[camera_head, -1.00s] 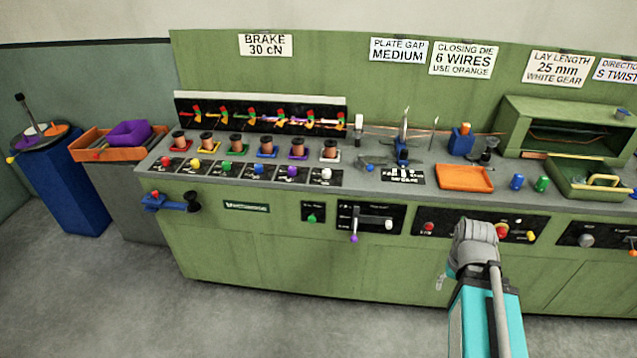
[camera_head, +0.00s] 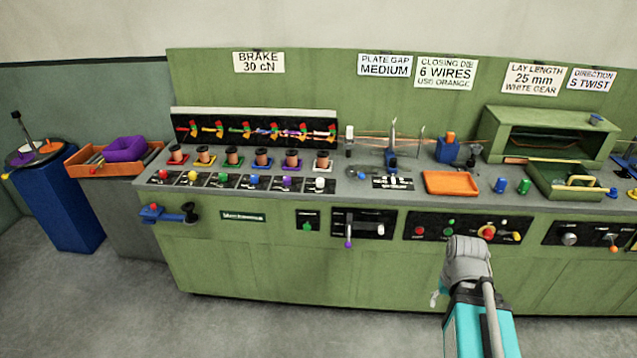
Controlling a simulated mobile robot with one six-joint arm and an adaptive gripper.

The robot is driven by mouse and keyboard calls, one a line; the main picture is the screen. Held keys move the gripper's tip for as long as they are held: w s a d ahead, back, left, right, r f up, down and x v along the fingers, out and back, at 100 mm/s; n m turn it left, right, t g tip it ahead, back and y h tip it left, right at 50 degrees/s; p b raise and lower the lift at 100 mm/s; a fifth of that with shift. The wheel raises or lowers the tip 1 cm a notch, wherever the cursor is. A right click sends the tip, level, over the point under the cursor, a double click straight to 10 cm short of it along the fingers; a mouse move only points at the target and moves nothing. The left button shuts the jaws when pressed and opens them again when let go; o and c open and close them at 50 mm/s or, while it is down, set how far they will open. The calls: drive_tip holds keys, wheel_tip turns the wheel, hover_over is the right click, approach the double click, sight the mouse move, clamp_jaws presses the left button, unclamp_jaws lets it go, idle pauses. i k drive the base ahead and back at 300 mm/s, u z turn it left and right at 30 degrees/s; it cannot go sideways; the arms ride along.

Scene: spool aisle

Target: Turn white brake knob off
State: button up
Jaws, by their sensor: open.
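The white brake knob (camera_head: 320,184) is the rightmost in a row of coloured knobs on the sloped front of the green machine. It stands on a black label plate, below the spool with the white base (camera_head: 321,161). Its pointer setting is too small to read. My gripper (camera_head: 437,297) shows only as a small pale piece beside the grey end of my arm, low right of the knob and well apart from it. Most of it is hidden by my arm. It is open, and I see nothing held.
The purple knob (camera_head: 286,183) is the white knob's close left neighbour. A lever with a purple tip (camera_head: 348,243) and a red button (camera_head: 487,233) are on the front panel. An orange tray (camera_head: 452,183) lies on the top. The floor before the machine is clear.

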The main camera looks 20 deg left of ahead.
sight(320, 182)
drive_tip(key=u, duration=0.4)
drive_tip(key=i, duration=1)
